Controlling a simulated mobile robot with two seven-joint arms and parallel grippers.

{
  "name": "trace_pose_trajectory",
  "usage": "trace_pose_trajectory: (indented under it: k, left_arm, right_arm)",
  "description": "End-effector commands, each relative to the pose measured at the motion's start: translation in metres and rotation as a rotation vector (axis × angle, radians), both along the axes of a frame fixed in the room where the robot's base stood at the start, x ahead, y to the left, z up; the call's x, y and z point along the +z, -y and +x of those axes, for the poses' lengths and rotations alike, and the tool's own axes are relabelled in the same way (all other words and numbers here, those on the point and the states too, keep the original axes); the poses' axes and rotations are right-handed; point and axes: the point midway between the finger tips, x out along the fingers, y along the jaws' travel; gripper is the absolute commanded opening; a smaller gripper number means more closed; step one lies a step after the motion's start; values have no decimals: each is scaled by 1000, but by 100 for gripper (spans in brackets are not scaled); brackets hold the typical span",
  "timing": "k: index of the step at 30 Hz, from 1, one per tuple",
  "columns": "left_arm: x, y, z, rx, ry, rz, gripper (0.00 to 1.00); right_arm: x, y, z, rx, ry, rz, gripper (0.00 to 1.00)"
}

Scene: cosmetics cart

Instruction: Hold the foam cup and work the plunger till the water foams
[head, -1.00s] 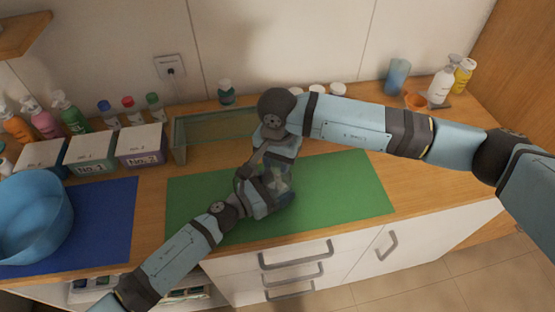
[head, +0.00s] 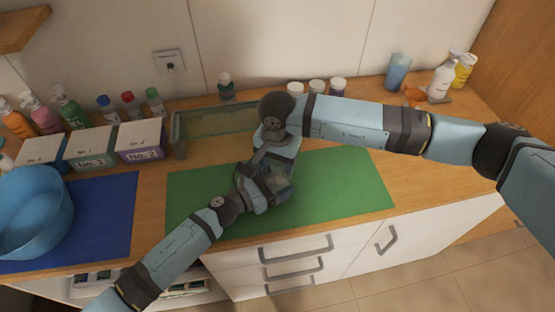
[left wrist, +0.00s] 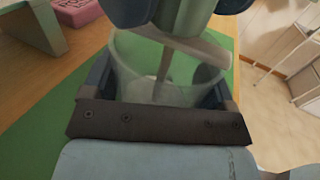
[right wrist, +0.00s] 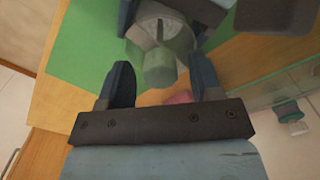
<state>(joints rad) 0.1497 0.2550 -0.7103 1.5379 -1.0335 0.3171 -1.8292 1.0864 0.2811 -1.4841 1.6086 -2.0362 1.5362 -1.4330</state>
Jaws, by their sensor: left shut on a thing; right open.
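The clear foam cup (left wrist: 135,75) stands over the green mat, between the fingers of my left gripper (left wrist: 158,80), which is shut on it. A thin plunger rod (left wrist: 164,72) runs down into the cup. My right gripper (right wrist: 160,72) is open above the cup. In its wrist view, a pale, see-through round piece (right wrist: 158,66), seemingly the plunger's top, shows between the spread fingers; I cannot tell whether they touch it. In the head view the two grippers hide the cup almost wholly. Water or foam cannot be made out.
The green mat (head: 340,190) is clear to the right. Behind stands a glass tray (head: 180,148). At left are a blue bowl (head: 30,215) on a blue mat (head: 105,220), labelled boxes (head: 140,153) and bottles. Jars (head: 317,87) and pump bottles (head: 441,80) stand at the back right.

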Motion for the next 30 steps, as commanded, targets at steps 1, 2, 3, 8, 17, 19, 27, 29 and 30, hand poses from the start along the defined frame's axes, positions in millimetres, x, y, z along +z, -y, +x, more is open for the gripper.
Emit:
trace_pose_trajectory:
  k: [1,2,3,8,17,19,27,29,30]
  left_arm:
    - [0,0,0,0,0,0,48]
    - [0,0,0,0,0,0,48]
    - [0,0,0,0,0,0,48]
    - [0,0,0,0,0,0,48]
    - [0,0,0,0,0,0,48]
    - [0,0,0,0,0,0,48]
    - [0,0,0,0,0,0,48]
    - [0,0,0,0,0,0,48]
    - [0,0,0,0,0,0,48]
  right_arm:
    - [4,0,0,0,1,1,59]
    - [7,0,1,0,1,1,59]
    - [12,0,1,1,3,1,59]
    - [43,0,1,1,5,1,59]
    - [101,0,1,0,2,0,59]
    - [109,0,1,0,2,0,59]
    - [119,0,0,0,0,0,59]
    - [119,0,0,0,0,0,59]
    - [119,0,0,0,0,0,59]
